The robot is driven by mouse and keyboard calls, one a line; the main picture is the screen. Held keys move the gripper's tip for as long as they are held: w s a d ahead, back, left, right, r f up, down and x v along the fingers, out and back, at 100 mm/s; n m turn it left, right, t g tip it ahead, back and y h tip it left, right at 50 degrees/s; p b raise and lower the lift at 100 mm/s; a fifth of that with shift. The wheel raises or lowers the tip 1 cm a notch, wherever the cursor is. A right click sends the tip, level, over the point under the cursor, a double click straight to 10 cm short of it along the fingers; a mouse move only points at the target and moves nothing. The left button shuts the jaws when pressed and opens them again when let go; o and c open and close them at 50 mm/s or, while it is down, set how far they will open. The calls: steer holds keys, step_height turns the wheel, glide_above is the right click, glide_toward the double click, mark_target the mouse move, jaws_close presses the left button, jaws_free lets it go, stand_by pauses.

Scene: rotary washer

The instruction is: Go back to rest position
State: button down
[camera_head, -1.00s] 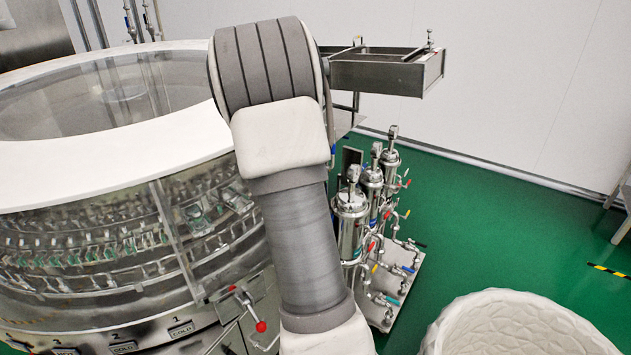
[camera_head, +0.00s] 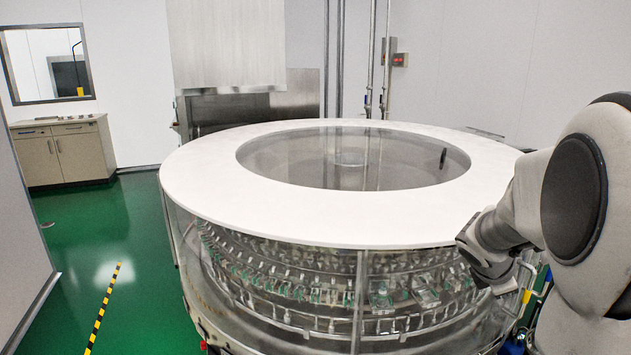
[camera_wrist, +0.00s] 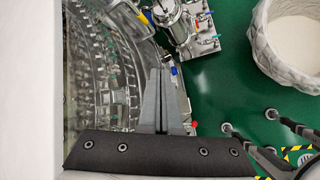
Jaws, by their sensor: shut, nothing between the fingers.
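My gripper (camera_wrist: 161,80) shows in the wrist view, its two grey fingers together with nothing between them. It points down past the outer side of the rotary washer (camera_wrist: 100,70), above the green floor. In the head view my arm is at the right edge, bent, with its wrist end beside the washer's right side. The washer's white ring top (camera_head: 210,200) fills the middle of the head view, over clear walls and several rows of fittings. The fingertips cannot be made out in the head view.
In the wrist view, metal filter canisters (camera_wrist: 175,22) stand beyond the fingers, and a white textured bin (camera_wrist: 262,40) is at upper right. In the head view, a beige cabinet (camera_head: 60,155) stands at far left. Green floor (camera_head: 120,235) is clear left of the washer.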

steer(key=s+a+r+m+y, duration=0.2)
steer(key=s+a+m, duration=0.3)
steer(key=a, duration=0.4)
steer(key=s+a+r+m+t+y, duration=0.1)
steer(key=s+a+m+y, duration=0.1)
steer(key=s+a+m, duration=0.3)
steer(key=s+a+r+m+y, duration=0.2)
steer(key=s+a+m, duration=0.4)
steer(key=a, duration=0.7)
steer(key=s+y, duration=0.1)
steer(key=s, duration=0.1)
steer(key=shift+s+a+r, duration=0.15)
steer(key=shift+s+r, duration=0.2)
